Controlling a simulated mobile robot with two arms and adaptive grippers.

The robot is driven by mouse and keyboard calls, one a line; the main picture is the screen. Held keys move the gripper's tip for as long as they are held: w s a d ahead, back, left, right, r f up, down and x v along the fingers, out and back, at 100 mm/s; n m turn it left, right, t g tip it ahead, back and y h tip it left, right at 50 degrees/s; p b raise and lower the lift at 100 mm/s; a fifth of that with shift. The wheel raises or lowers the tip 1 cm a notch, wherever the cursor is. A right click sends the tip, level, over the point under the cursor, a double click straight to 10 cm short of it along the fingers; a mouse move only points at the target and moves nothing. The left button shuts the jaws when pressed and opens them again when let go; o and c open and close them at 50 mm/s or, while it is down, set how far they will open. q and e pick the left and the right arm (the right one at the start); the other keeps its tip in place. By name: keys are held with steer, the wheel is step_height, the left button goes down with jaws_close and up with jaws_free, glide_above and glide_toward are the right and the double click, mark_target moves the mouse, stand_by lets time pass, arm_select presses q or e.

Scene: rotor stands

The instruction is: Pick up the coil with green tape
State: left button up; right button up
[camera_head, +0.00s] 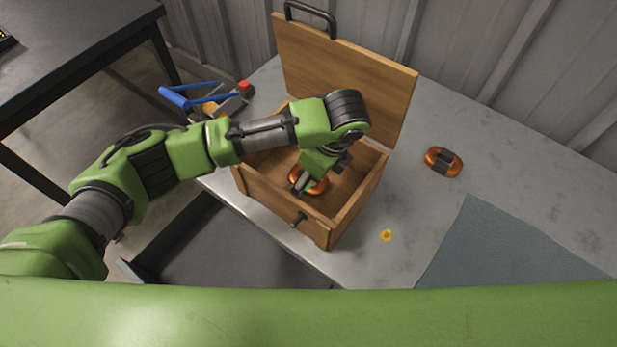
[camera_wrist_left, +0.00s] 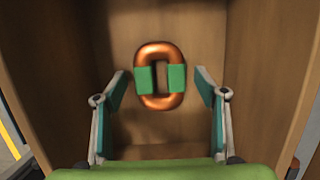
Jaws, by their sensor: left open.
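The coil with green tape is an oval copper ring lying inside the open wooden box. In the left wrist view the coil (camera_wrist_left: 160,103) lies between the fingers, with green tape on both long sides. In the head view part of the coil (camera_head: 320,186) shows under my gripper, which hides the rest. My left gripper (camera_head: 303,186) is open and reaches down into the box over the coil. In the left wrist view my left gripper (camera_wrist_left: 160,85) has a finger on each side of the coil, with gaps to both. My right gripper is not in view.
The wooden box (camera_head: 330,232) has walls around the coil and its lid (camera_head: 345,65) raised behind. Another copper coil with dark tape (camera_head: 443,162) lies right of the box. A yellow piece (camera_head: 386,235), a grey-blue mat (camera_head: 500,250) and a blue-handled tool (camera_head: 205,95) lie on the grey table.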

arm_select(q)
steer(key=c, duration=1.5)
steer(key=shift+r, duration=0.15)
